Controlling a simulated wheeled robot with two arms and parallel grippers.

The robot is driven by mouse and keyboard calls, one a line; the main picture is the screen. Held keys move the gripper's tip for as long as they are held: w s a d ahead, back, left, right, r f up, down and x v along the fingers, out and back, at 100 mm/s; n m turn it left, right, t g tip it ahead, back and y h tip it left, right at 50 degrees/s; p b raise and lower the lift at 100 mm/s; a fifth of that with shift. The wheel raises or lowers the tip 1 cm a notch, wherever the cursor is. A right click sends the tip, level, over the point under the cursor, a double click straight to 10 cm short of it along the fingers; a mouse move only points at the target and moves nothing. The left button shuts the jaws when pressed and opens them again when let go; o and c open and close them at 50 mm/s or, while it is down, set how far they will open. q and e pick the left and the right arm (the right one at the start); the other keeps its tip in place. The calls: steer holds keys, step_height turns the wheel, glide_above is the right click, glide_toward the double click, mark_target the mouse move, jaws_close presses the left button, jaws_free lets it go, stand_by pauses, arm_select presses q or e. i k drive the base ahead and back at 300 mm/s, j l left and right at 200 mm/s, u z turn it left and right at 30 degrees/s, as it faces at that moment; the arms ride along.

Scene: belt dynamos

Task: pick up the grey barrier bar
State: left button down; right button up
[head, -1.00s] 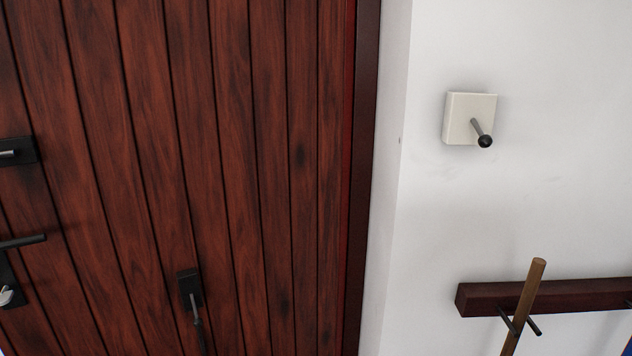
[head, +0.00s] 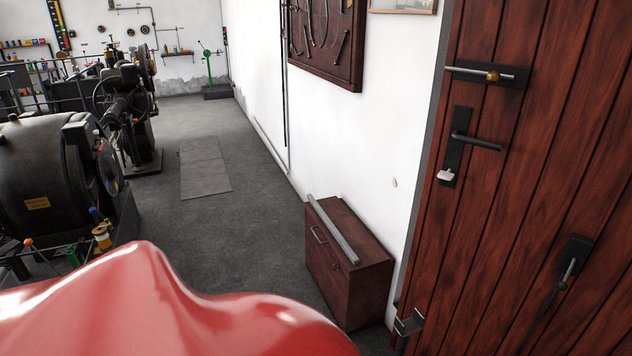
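A long grey bar (head: 333,230), which looks like the barrier bar, lies on top of a dark red-brown wooden chest (head: 362,284) in the head view. The chest stands on the floor against the white wall, left of the wooden door. The bar lies lengthwise along the chest's top, near its left edge, and its far end reaches the back of the chest. Neither of my grippers shows in this view.
A wooden door (head: 520,190) with a bolt, a handle and a metal bracket (head: 408,322) is at the right. Black machines (head: 50,165) stand at the left. A glossy red surface (head: 150,310) fills the lower front.

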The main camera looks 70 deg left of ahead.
mark_target(350, 254)
steer(key=k+j+u, duration=0.1)
steer(key=u, duration=1.5)
steer(key=i+j+u, duration=0.35)
steer(key=i, duration=0.2)
steer(key=i+j+z, duration=0.1)
steer(key=i+j, duration=0.55)
steer(key=i+j+z, duration=0.1)
steer(key=i, duration=0.85)
steer(key=i+l, duration=0.15)
steer(key=i, duration=0.2)
steer(key=i+l, duration=0.15)
steer(key=i, duration=0.15)
